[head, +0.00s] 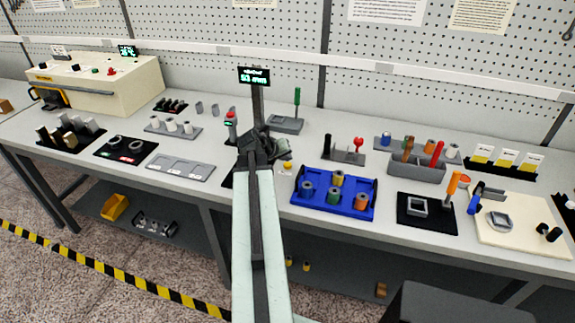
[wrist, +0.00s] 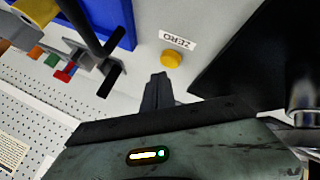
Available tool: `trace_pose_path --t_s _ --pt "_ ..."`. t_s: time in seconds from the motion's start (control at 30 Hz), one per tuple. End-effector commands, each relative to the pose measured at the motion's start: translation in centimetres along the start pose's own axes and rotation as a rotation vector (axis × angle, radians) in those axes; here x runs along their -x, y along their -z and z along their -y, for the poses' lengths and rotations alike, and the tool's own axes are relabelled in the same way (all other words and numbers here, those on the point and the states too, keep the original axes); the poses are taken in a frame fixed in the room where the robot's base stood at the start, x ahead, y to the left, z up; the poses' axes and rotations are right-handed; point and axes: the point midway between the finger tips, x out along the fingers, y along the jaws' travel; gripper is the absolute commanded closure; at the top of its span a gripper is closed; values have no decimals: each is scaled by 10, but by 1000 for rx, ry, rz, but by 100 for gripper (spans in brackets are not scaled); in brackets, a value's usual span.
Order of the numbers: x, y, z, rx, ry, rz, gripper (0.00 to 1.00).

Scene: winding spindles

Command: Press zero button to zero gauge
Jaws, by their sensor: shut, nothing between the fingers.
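The yellow zero button (wrist: 172,59) stands on the grey bench top in the wrist view, beside a white label (wrist: 177,41) reading "ZERO". A small yellow spot beside my arm in the head view looks like the same button (head: 287,166). My gripper (wrist: 158,78) is shut and empty; its fingertips appear just short of the button in the picture, with no clear contact. In the head view my gripper (head: 262,136) is over the bench, in front of the gauge display (head: 254,76), which appears to read 53 mm. My arm hides part of the gauge stand.
A blue tray (head: 333,211) with several coloured spools lies right of my arm. A black base (wrist: 245,50) lies right of the button in the wrist view. A grey tray (head: 180,168) is to the left. A green-handled tool (head: 297,98) stands behind.

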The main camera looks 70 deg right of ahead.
Motion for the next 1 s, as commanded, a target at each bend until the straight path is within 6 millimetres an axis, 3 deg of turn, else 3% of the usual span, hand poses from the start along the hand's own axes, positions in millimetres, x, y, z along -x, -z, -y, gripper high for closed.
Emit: trace_pose_path --t_s 1.0 --pt "-6 -4 5 1 1 -1 100"
